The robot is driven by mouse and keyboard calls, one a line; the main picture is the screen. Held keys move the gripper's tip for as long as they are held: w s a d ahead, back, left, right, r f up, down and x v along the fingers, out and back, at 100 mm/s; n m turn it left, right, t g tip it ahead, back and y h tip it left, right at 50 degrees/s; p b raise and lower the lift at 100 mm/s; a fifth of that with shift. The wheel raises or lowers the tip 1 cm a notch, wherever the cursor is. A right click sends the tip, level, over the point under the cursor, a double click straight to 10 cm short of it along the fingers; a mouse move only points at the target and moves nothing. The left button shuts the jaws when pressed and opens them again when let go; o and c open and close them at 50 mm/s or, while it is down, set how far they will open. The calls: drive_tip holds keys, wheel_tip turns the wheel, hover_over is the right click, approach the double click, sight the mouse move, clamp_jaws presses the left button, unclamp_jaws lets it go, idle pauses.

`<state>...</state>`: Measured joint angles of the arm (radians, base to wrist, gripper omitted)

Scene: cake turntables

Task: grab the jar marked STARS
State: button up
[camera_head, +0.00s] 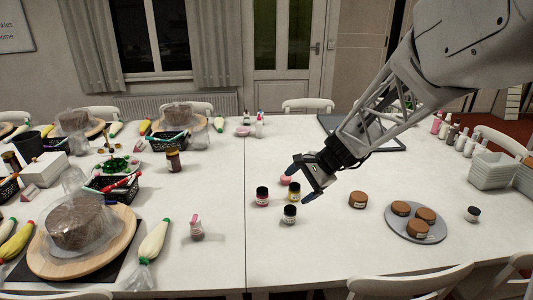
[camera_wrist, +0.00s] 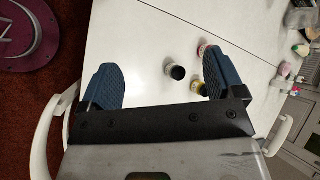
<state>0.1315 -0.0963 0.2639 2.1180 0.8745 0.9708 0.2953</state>
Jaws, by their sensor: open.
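Several small jars stand on the white table, and I cannot read STARS on any of them. A jar with a red band (camera_head: 262,195) stands left of my gripper (camera_head: 302,182). A dark-lidded jar with a pale body (camera_head: 289,214) stands just in front of it. Another jar with a yellowish band (camera_head: 294,191) is close to the fingers and partly overlapped by them. In the wrist view, a dark-lidded jar (camera_wrist: 177,72) shows between the open fingers (camera_wrist: 157,60). Two more jars show near the right finger. My gripper is empty above the table.
A pink piece (camera_head: 285,180) lies behind the jars. Brown round pieces, some on a grey plate (camera_head: 416,237), are to the right, with a lone jar (camera_head: 473,213) beyond. A cake on a wooden turntable (camera_head: 85,263) stands at left. The table's front middle is clear.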

drive_tip(key=w+d+f+m+t+y, duration=0.3)
drive_tip(key=w+f+m, duration=0.55)
drive_tip(key=w, duration=0.75)
drive_tip(key=m+t, duration=0.4)
drive_tip(key=m, duration=0.3)
approach(295, 192)
drive_tip(key=shift+n+h, duration=0.25)
drive_tip(key=shift+h, duration=0.05)
drive_tip(key=w, duration=0.1)
drive_tip(key=w+f, duration=0.1)
drive_tip(key=w+a+f, duration=0.1)
drive_tip(key=w, duration=0.1)
drive_tip(key=shift+a+f, duration=0.1)
drive_tip(key=shift+f, duration=0.05)
drive_tip(key=shift+x, duration=1.3)
drive_tip(key=shift+x, duration=2.65)
drive_tip(key=shift+s, duration=0.1)
drive_tip(key=shift+c, duration=0.5)
